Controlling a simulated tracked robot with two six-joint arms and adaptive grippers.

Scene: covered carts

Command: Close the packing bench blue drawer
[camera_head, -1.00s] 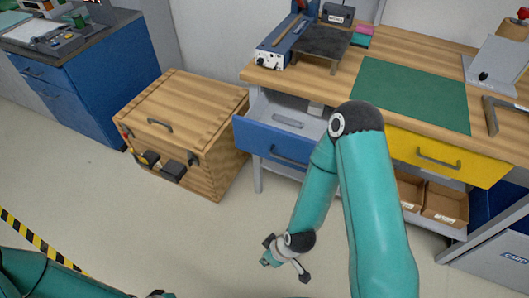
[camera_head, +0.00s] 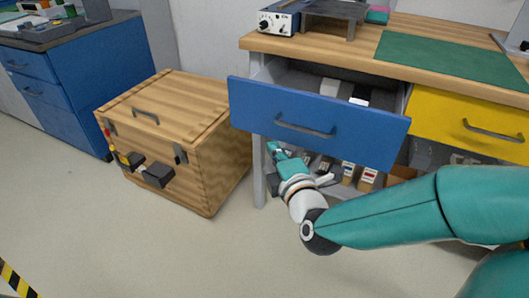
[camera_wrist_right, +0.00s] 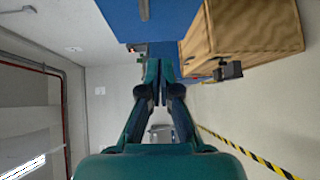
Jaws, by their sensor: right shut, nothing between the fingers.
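The packing bench's blue drawer (camera_head: 318,112) is pulled out at the left of the bench in the head view. Its interior shows behind the front, with white and dark items inside. Its dark bar handle (camera_head: 305,128) faces the floor area. My right gripper (camera_head: 277,152) is shut and empty, at the drawer front's lower edge towards its left end. The drawer may hide part of it, and I cannot tell whether they touch. In the right wrist view the gripper's fingers (camera_wrist_right: 161,75) are together. My left gripper is out of view.
A wooden crate (camera_head: 160,115) with black latches stands left of the bench. The yellow drawer (camera_head: 470,125) is to the right of the blue one. Small boxes (camera_head: 367,178) sit on the shelf below. A blue cabinet (camera_head: 95,75) stands at far left. Floor in front is clear.

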